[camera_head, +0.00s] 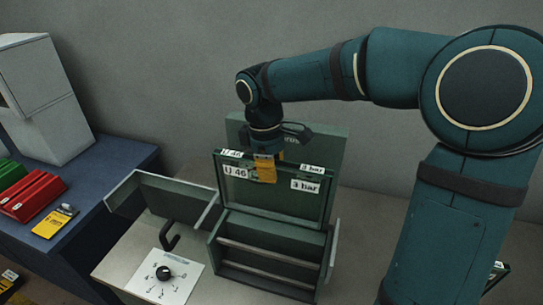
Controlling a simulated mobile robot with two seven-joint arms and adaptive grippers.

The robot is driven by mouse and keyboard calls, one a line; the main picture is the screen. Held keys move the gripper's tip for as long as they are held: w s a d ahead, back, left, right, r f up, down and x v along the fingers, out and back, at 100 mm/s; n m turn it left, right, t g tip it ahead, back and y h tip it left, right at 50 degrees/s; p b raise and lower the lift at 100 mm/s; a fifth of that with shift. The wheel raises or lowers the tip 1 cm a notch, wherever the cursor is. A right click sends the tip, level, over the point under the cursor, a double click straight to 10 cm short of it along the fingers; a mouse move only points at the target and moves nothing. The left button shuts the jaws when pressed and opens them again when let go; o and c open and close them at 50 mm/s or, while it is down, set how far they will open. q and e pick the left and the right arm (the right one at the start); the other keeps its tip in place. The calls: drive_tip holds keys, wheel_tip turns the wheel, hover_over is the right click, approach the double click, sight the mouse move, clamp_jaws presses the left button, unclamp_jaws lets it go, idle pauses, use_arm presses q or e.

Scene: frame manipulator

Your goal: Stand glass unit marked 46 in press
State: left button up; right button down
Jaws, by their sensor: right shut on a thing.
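The glass unit marked U 46 and 3 bar (280,202) is an upright dark green framed panel with white labels. My right gripper (265,172) comes down from above and is shut on the middle of its top edge; its fingers show orange. The unit stands over the back of the press (322,272), a green open-fronted box with rails inside. I cannot tell whether its lower edge touches the press. A green back plate (335,150) with partly hidden lettering rises behind the unit. My left gripper is not in view.
An open flap or tray (138,190) and a dark handle (170,237) are left of the press. A white dial panel (165,278) lies in front. The blue bench (95,225) at left holds red cases (32,196), a yellow device (54,222) and a grey cabinet (45,95).

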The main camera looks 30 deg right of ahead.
drive_tip(key=b, duration=1)
hover_over(272, 234)
drive_tip(key=s+a, duration=0.1)
wheel_tip(272, 234, down, 13)
drive_tip(key=shift+s+r, duration=0.15)
drive_tip(key=shift+r, duration=0.05)
use_arm(q)
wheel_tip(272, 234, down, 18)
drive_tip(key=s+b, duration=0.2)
drive_tip(key=b, duration=0.5)
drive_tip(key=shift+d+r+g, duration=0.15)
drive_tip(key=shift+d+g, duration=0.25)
use_arm(e)
drive_tip(key=shift+f, duration=5.55)
drive_tip(key=c, duration=1)
unclamp_jaws()
drive_tip(key=shift+o, duration=0.2)
